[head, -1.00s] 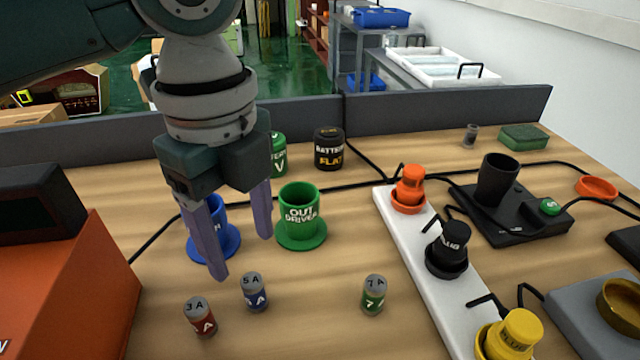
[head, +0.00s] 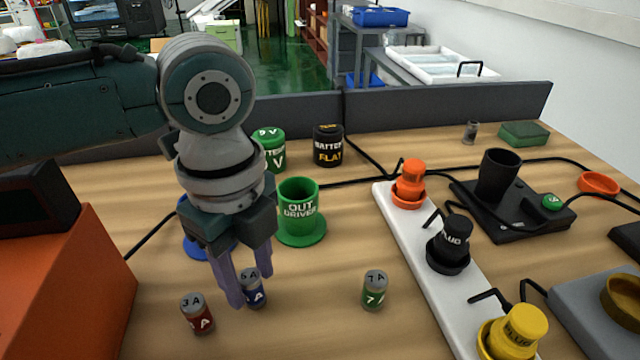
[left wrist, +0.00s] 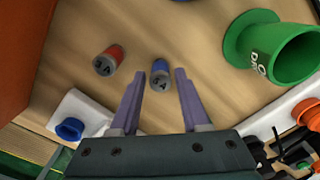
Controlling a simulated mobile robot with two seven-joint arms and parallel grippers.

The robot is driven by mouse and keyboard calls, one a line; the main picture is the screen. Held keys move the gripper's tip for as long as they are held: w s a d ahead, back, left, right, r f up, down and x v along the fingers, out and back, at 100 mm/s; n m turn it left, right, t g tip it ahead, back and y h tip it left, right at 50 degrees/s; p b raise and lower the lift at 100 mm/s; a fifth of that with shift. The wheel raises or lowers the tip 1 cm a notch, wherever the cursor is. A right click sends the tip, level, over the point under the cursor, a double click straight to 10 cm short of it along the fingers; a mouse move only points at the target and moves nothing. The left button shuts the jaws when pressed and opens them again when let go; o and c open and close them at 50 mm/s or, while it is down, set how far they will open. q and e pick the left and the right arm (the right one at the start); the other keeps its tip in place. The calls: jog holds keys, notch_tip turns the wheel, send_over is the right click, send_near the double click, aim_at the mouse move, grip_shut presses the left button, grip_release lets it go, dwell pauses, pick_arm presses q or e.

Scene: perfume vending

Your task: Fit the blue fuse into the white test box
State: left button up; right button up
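The blue fuse (head: 253,291), marked 5 A, stands upright on the wooden table; it also shows in the left wrist view (left wrist: 161,73). My left gripper (head: 250,286) is open and pointed down at it, with a purple finger on each side of the fuse near the tips. In the left wrist view (left wrist: 158,72) a gap shows beside the fuse, and I cannot tell if either finger touches it. A white box (left wrist: 88,110) with a blue ring-shaped socket (left wrist: 70,129) shows in the left wrist view, apparently the test box; the head view does not show it. My right gripper is out of view.
A red fuse (head: 197,313) stands close left of the blue one, and a green fuse (head: 375,290) stands to the right. A green cup (head: 299,208) and a partly hidden blue cup (head: 190,243) stand behind. A white plug strip (head: 410,249) lies right. An orange box (head: 75,285) borders the left.

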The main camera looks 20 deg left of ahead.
pick_arm(q)
grip_shut()
dwell(0.3)
jog(key=shift+r, duration=0.1)
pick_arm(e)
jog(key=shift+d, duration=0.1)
